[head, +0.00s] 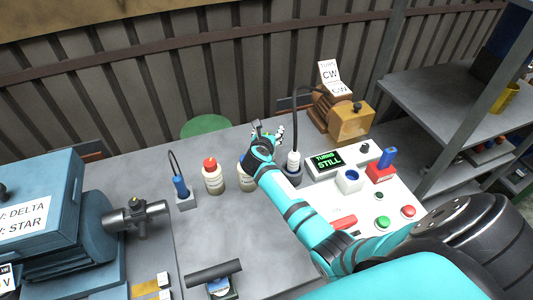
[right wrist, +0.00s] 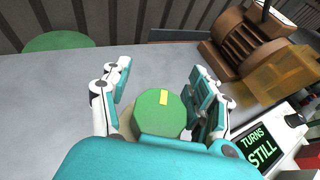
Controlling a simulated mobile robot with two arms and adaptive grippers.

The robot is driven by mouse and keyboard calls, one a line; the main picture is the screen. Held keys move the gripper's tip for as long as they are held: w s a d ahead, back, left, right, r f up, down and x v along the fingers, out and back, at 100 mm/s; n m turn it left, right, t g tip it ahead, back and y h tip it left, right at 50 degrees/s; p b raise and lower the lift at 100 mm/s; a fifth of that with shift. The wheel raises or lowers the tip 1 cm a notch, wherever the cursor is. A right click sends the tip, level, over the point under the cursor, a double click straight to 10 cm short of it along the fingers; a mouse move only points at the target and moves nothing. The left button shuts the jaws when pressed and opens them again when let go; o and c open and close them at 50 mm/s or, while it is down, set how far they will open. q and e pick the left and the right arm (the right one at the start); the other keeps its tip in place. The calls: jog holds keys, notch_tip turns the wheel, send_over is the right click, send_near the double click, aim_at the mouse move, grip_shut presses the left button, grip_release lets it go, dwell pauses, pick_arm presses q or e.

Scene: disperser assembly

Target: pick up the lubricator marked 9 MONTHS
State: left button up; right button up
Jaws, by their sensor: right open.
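A cream lubricator with a red cap (head: 213,177) stands upright on the grey table in the head view. A second cream lubricator (head: 246,181) stands to its right, partly hidden by my right gripper (head: 266,134). In the right wrist view, a round green top with a yellow mark (right wrist: 160,111) lies between the spread fingers of my right gripper (right wrist: 160,70). The fingers are open, with visible gaps to the green top. The lubricator labels are too small to read, so I cannot tell which is marked 9 MONTHS. My left gripper is out of view.
A blue-handled tool in a stand (head: 181,190) is left of the lubricators, and a corded tool (head: 293,165) is right. A control panel with a TURNS STILL display (head: 327,161) and a brown motor (head: 340,112) stand further right. A blue motor (head: 40,205) fills the left.

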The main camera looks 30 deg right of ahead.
jog(key=shift+c, duration=0.2)
grip_shut()
jog(key=shift+s, duration=0.1)
dwell(0.5)
